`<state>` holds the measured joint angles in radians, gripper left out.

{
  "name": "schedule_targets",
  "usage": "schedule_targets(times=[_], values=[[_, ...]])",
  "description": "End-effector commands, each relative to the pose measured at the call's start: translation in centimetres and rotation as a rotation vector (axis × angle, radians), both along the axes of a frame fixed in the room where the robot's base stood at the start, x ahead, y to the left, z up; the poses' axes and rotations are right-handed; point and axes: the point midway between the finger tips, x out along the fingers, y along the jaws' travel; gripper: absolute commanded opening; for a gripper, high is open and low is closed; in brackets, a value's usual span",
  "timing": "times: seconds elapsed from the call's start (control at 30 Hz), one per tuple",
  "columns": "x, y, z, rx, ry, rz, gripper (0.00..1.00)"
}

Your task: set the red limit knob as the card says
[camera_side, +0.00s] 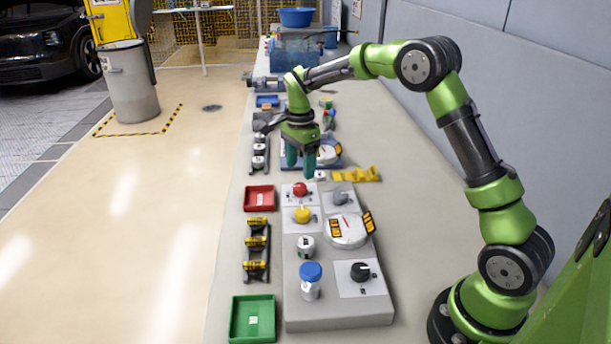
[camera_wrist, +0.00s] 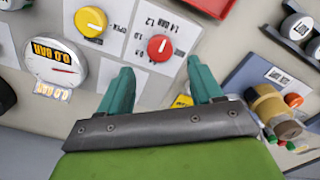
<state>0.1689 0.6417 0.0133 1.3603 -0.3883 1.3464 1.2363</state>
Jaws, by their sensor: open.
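The red limit knob (camera_side: 300,189) sits on a pale plate on the far left of the grey panel. It also shows in the wrist view (camera_wrist: 160,48), with a white pointer line. Small print beside it seems to read 1.4 BAR and 1.2. I cannot pick out a separate card with readable instructions. My gripper (camera_side: 300,170) points down just above and beyond the knob. In the wrist view its teal fingers (camera_wrist: 160,75) are apart and empty, with the knob ahead of and between their tips. I see no contact.
A yellow knob (camera_wrist: 90,23) and a gauge (camera_wrist: 50,62) reading 0.0 BAR are beside it. The panel also carries a grey knob (camera_side: 340,196), a black knob (camera_side: 360,271) and a blue-capped part (camera_side: 311,272). A red tray (camera_side: 259,198) and green tray (camera_side: 253,319) lie left.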

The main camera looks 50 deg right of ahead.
Motion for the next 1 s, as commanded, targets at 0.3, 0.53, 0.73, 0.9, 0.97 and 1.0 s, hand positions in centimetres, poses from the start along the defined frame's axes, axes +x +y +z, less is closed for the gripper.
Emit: schedule_targets(times=[0.3, 0.53, 0.73, 0.9, 0.97, 1.0], values=[[0.0, 0.0, -5.0, 0.001, 0.001, 0.001, 0.65], [0.0, 0.0, -5.9, 0.001, -0.001, 0.001, 0.65], [0.0, 0.0, -5.9, 0.0, -0.001, 0.002, 0.64], [0.0, 0.0, -5.9, 0.0, -0.001, 0.002, 0.38], [0.0, 0.0, -5.8, 0.0, -0.001, 0.002, 0.28], [0.0, 0.0, -5.8, 0.0, -0.001, 0.002, 0.22]])
